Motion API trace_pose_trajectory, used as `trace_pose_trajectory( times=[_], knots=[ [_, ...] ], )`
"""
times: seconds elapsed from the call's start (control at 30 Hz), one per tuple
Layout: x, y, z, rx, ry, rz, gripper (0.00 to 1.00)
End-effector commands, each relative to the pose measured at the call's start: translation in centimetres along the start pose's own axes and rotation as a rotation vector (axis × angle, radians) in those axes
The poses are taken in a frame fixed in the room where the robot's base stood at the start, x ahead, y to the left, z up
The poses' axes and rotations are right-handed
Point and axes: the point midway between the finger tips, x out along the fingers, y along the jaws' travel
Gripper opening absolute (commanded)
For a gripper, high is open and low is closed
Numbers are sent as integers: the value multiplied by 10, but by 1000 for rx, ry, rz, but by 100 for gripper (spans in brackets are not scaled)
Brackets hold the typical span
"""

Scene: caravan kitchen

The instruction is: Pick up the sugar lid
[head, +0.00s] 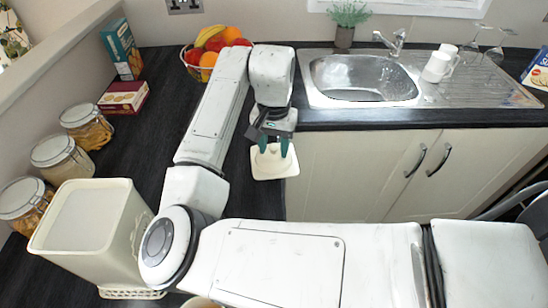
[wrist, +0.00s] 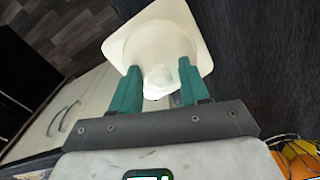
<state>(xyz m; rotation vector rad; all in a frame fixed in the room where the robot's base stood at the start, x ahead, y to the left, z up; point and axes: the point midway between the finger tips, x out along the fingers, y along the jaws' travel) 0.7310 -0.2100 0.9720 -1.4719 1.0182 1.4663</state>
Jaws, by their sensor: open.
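The sugar lid (head: 272,166) is a cream, rounded-square lid with a round knob. In the head view it shows at the right edge of the dark worktop, its right corner past the edge line. In the wrist view the lid (wrist: 160,22) lies just beyond my fingers, with its knob (wrist: 159,78) between them. My gripper (head: 273,148) is open, its two green fingers pointing at the lid, one on each side of the knob. I cannot tell whether the fingers touch it. My gripper also shows in the wrist view (wrist: 159,66).
A cream square canister (head: 130,230) stands front left, beside several glass jars (head: 85,127). A fruit bowl (head: 188,68), a red box (head: 123,97) and a teal box (head: 121,50) are behind. The sink (head: 365,78) is at back right. Cupboard doors (head: 350,170) drop below the worktop.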

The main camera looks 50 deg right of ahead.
Motion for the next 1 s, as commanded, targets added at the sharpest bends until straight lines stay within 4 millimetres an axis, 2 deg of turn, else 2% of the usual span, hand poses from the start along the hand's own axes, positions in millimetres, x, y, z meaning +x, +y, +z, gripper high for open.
trace_pose_trajectory(
  times=[0.03,0.13,1.0],
  knots=[
    [3,1,0,0,-5,1,10],
    [4,1,1,0,-6,1,0],
    [5,1,1,-3,-10,3,0]
  ],
)
